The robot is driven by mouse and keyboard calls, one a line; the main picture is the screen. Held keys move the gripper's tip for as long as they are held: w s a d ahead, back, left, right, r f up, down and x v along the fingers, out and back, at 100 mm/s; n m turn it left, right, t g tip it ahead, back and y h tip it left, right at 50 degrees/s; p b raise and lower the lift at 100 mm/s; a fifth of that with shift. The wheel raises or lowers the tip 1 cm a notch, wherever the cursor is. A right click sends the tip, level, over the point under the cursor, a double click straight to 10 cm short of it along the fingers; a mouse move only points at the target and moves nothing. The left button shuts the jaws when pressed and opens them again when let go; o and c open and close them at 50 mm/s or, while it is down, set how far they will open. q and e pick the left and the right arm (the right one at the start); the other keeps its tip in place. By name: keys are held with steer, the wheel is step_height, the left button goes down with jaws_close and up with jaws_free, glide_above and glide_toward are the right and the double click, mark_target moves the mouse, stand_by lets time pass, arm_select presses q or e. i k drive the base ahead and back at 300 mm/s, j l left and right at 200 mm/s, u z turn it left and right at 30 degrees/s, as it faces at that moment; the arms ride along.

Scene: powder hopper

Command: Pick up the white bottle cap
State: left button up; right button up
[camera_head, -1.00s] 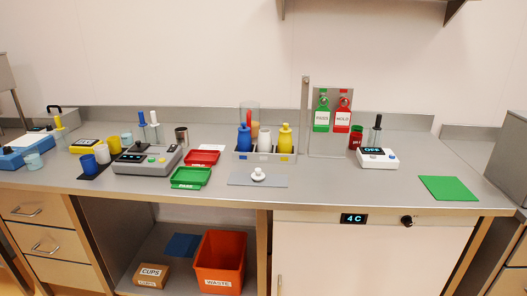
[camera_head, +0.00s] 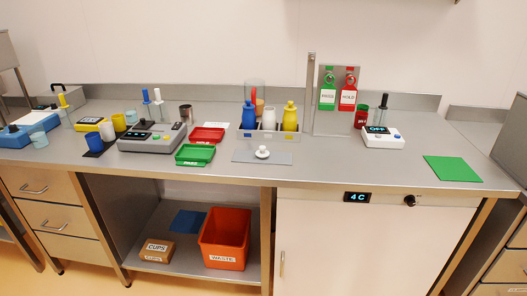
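The white bottle cap (camera_head: 262,152) is a small round piece with a knob on top. It lies on a flat grey mat (camera_head: 240,157) near the front edge of the bench, in the middle of the head view. Behind it a grey rack (camera_head: 270,133) holds a blue bottle (camera_head: 249,117), a white bottle (camera_head: 269,119) and a yellow bottle (camera_head: 290,117). Neither of my grippers shows in the head view.
A green tray (camera_head: 195,155) and a red tray (camera_head: 208,135) stand left of the mat. A grey device (camera_head: 152,137) is further left. A white device (camera_head: 383,137) and a green mat (camera_head: 453,169) are at the right. An orange waste bin (camera_head: 226,239) stands below the bench.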

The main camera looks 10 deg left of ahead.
mark_target(262, 154)
steer(key=i+l+u, duration=0.1)
steer(key=i+l, duration=0.15)
steer(key=i+l+u, duration=0.1)
steer(key=l, duration=0.25)
steer(key=i+l+u, duration=0.1)
steer(key=i+l, duration=0.2)
steer(key=i+l+u, duration=0.15)
steer(key=l, duration=0.3)
steer(key=i+l+u, duration=0.1)
steer(key=i+l, duration=0.15)
steer(key=i+l+u, duration=0.1)
steer(key=l, duration=0.4)
steer(key=i, duration=0.05)
